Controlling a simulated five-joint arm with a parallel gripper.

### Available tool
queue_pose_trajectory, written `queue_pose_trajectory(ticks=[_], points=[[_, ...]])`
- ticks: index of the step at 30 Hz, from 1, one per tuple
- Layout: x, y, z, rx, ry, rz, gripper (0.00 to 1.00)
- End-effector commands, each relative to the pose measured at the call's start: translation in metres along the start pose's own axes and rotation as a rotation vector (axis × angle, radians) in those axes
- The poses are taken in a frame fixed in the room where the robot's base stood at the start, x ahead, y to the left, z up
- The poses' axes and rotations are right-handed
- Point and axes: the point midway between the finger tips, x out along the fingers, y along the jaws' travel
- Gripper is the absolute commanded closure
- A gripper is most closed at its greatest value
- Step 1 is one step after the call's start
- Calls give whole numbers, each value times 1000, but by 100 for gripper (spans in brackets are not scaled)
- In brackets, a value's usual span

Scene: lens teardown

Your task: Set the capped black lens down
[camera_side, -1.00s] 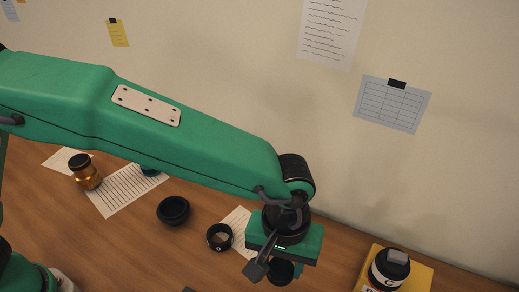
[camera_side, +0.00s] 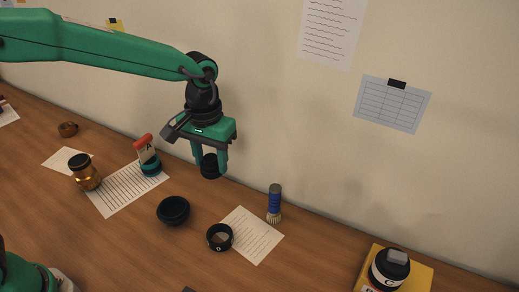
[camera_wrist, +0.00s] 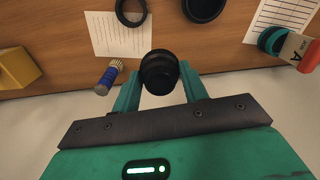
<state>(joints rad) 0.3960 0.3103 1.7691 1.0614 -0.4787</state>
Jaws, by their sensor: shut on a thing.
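The capped black lens (camera_side: 210,166) is between the two green fingers of my gripper (camera_side: 210,160) in the side view. My gripper is shut on it and holds it above the table, near the wall. In the wrist view the lens (camera_wrist: 159,72) shows as a dark round body between the fingertips of my gripper (camera_wrist: 160,88). The lens's far side is hidden in both views.
A black ring (camera_side: 220,237) lies partly on a paper sheet (camera_side: 255,238). A black bowl-like part (camera_side: 173,210), a blue-handled brush (camera_side: 274,203), an amber jar (camera_side: 85,173) and a red-and-teal item (camera_side: 147,157) stand around.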

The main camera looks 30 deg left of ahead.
Motion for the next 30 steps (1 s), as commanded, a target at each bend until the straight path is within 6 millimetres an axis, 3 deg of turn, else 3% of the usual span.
queue_pose_trajectory(ticks=[3, 10, 17, 23, 30], points=[[-7, -36, -9, 3, 1, 0, 83], [-16, -98, -19, -8, 0, 0, 83], [-18, -160, -29, -126, 0, 0, 83], [-13, -214, -43, -366, -1, -1, 83], [2, -278, -60, -761, -3, -1, 83]])
